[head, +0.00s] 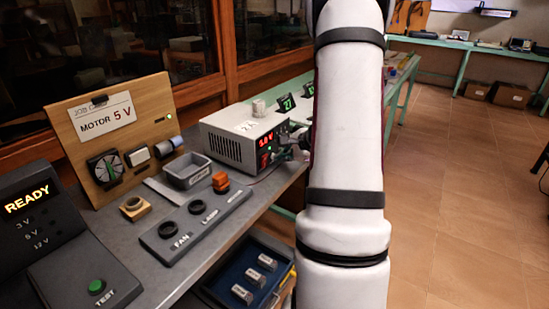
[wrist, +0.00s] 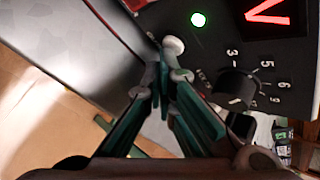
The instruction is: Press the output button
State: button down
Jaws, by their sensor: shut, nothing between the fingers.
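The power supply (head: 230,148) is a pale box on the bench with a red display (head: 266,141) on its dark front. In the wrist view, a small pale round button (wrist: 173,46) is on that front, below a lit green light (wrist: 198,19). A black knob (wrist: 237,86) with numbers around it is to its right. My gripper (wrist: 165,72) is shut and empty, with its fingertips right at the button's lower edge. I cannot tell whether they touch it. In the head view, my arm hides part of the gripper and of the supply's front.
A wooden board (head: 125,140) with a "MOTOR 5 V" card stands behind a grey tray (head: 187,171). A dark test box (head: 60,240) reads READY. A blue drawer (head: 245,278) is below; open floor is to the right.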

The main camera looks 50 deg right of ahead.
jog(key=shift+s, duration=0.45)
jog(key=shift+s, duration=0.15)
jog(key=s, duration=0.2)
jog(key=s+b, duration=0.1)
jog(key=s, duration=0.2)
jog(key=shift+s+d, duration=0.25)
jog(key=shift+s, duration=0.1)
dwell(0.4)
